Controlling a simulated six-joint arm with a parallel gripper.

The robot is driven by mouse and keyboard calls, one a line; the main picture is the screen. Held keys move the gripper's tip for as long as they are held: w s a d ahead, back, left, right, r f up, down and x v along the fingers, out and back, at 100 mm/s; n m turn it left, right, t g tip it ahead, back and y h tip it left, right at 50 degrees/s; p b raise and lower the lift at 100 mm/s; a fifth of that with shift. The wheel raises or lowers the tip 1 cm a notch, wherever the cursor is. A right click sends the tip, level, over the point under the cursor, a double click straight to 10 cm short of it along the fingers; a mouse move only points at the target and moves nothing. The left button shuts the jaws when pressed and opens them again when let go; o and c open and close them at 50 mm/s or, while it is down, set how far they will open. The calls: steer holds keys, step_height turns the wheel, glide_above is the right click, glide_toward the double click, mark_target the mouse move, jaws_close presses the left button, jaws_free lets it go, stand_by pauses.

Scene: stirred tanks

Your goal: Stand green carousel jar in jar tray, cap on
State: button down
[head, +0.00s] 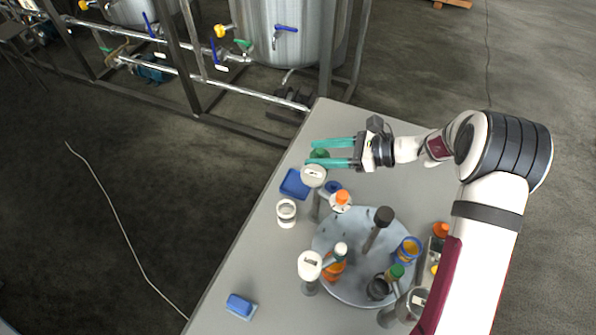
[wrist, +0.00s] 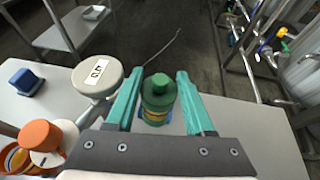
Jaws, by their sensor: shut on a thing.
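The green jar (wrist: 158,98) is upright between my teal fingers in the wrist view, with its green cap on top. My gripper (wrist: 160,92) is shut on it. In the head view my gripper (head: 325,152) reaches left over the far end of the table, and only the green top of the jar (head: 320,154) shows. A blue tray (head: 292,184) lies on the table just below and left of the gripper in the head view. Some blue shows low behind the jar in the wrist view. I cannot tell whether the jar touches the tray.
A white labelled disc on a post (head: 313,175) stands close to my fingers; it shows left of them in the wrist view (wrist: 97,75). The grey round carousel (head: 335,225) holds several jars. A white jar (head: 286,212) and a blue block (head: 240,306) stand on the table.

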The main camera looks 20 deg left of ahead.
steer(key=shift+s+a+f, duration=0.1)
steer(key=shift+a+f, duration=0.8)
steer(key=shift+f, duration=0.3)
steer(key=shift+s+a+f, duration=0.1)
steer(key=shift+a+f, duration=0.8)
steer(key=shift+f, duration=0.35)
steer(key=shift+s+a+f, duration=0.1)
steer(key=shift+a+f, duration=0.8)
steer(key=shift+f, duration=0.3)
steer(key=shift+f, duration=0.15)
steer(key=shift+c, duration=1.4)
jaws_free()
steer(key=shift+w+d+r, duration=0.1)
steer(key=shift+d+r, duration=0.05)
steer(key=shift+r, duration=0.1)
steer(key=v, duration=1.1)
steer(key=shift+d, duration=0.4)
